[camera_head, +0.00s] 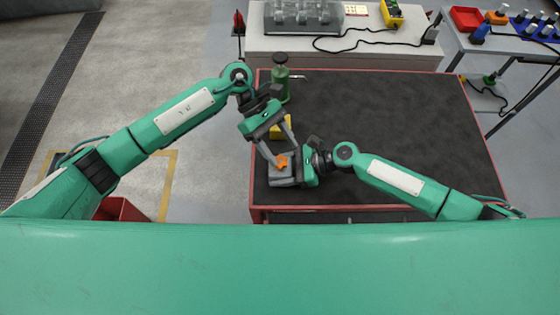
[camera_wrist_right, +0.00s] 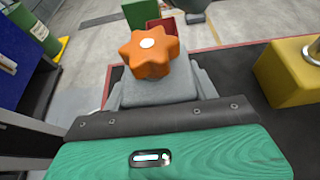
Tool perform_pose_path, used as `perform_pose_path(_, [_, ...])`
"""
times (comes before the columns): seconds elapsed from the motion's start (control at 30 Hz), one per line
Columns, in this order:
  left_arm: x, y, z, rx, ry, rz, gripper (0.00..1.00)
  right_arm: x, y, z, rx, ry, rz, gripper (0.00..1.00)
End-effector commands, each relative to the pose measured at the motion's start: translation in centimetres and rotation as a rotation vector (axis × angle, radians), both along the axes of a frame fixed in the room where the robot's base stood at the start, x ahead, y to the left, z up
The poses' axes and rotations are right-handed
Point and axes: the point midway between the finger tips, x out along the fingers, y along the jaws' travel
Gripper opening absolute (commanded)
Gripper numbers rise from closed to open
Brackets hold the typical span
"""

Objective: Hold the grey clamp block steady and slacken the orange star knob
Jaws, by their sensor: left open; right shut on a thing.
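The orange star knob (camera_head: 282,162) sits on top of the grey clamp block (camera_head: 283,181) near the front left of the dark table. In the right wrist view the knob (camera_wrist_right: 150,52) stands above the grey block (camera_wrist_right: 160,92). My right gripper (camera_head: 295,172) is shut on the block from its right side; its grip is partly hidden. My left gripper (camera_head: 281,154) is open and points down at the knob, one finger on each side in the head view. I cannot tell whether its fingers touch the knob.
A yellow block (camera_head: 284,128) lies just behind the clamp, partly hidden by my left gripper. A green bottle (camera_head: 280,80) stands at the back left. The dark mat (camera_head: 400,120) is bare to the right. A red bin (camera_head: 120,209) is on the floor at left.

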Motion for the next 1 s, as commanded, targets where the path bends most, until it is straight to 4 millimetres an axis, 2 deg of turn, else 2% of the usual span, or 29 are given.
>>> perform_pose_path(0.2, [1.1,3.2,-2.8,-0.287,0.158,0.139,0.60,0.1,0.0,0.0,0.000,0.000,-0.001,0.18])
perform_pose_path(0.4, [2.1,7.3,-5.5,-0.521,0.219,0.307,0.60,0.1,0.0,0.0,0.000,0.000,-0.001,0.18])
perform_pose_path(0.63, [2.5,10.9,-7.6,-0.663,0.220,0.443,0.60,0.1,0.0,0.0,0.000,0.000,-0.001,0.18])
perform_pose_path(0.8, [2.4,10.9,-8.0,-0.690,0.217,0.469,0.60,0.0,0.0,0.0,0.000,-0.001,-0.001,0.18])
perform_pose_path(1.0, [1.5,7.7,-7.9,-0.691,0.217,0.466,0.60,0.0,0.0,0.0,0.001,-0.001,-0.001,0.18])
